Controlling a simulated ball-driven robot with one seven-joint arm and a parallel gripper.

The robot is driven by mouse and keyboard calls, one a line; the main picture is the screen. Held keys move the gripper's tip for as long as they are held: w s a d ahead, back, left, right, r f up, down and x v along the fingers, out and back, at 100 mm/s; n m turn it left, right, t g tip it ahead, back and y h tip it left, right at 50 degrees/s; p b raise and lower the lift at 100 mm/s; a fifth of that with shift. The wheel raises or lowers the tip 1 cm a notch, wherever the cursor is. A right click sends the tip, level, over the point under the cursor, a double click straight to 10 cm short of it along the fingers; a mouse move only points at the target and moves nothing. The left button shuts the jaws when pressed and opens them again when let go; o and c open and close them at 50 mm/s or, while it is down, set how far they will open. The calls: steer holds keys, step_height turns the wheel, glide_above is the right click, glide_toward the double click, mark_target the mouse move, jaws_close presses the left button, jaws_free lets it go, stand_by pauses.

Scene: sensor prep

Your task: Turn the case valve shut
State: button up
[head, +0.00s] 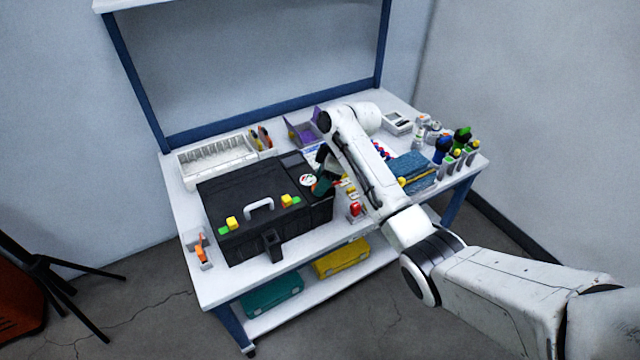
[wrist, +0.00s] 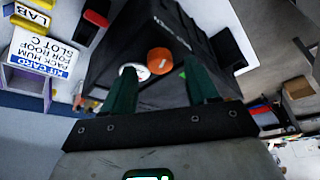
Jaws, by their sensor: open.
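The black case (head: 255,212) stands on the white workbench with its lid shut. In the wrist view its dark side (wrist: 150,30) fills the middle. An orange round knob (wrist: 159,60), which looks like the case valve, sits on it, with a white round gauge (wrist: 134,71) beside it. The gauge also shows in the head view (head: 307,180). My gripper (head: 323,183) is at the right end of the case. In the wrist view its two green fingers (wrist: 160,75) are apart, with the knob seen between their tips. I cannot tell whether they touch it. My gripper hides the knob in the head view.
A white rack (head: 215,160) and a purple bin (head: 301,133) stand behind the case. Blue folded cloths (head: 408,168) and several bottles (head: 461,138) are to the right. A red item (head: 355,209) stands close to my arm. A kit card (wrist: 45,58) shows in the wrist view.

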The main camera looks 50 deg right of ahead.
steer(key=shift+x, duration=0.9)
steer(key=shift+r, duration=0.1)
steer(key=c, duration=1)
